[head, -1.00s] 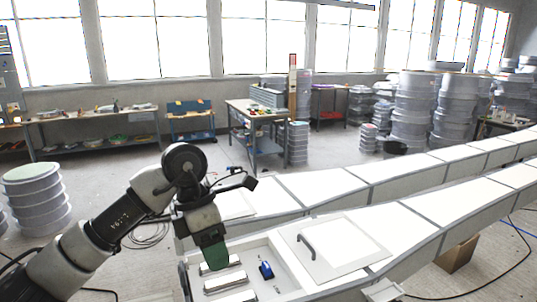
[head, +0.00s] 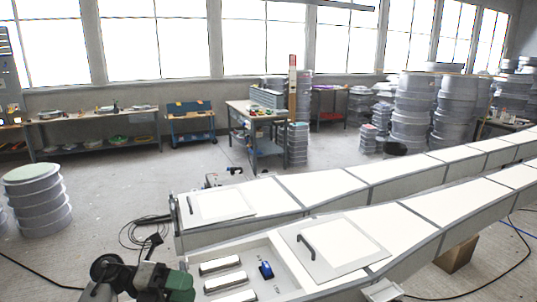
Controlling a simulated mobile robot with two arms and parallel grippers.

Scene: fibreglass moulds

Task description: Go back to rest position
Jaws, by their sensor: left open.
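My left gripper (head: 179,287) is low at the bottom left of the head view, with its green part beside the left edge of the white mould's open tray (head: 284,262). It is open and I see nothing held in it; its lower end is partly cut off by the picture's edge. My right gripper is not in view.
The tray holds several silver bars (head: 222,264) and a blue item (head: 266,270). A lid panel with a dark handle (head: 335,245) lies right of it. A stack of grey drums (head: 40,200) stands at left. Cables lie on the floor between.

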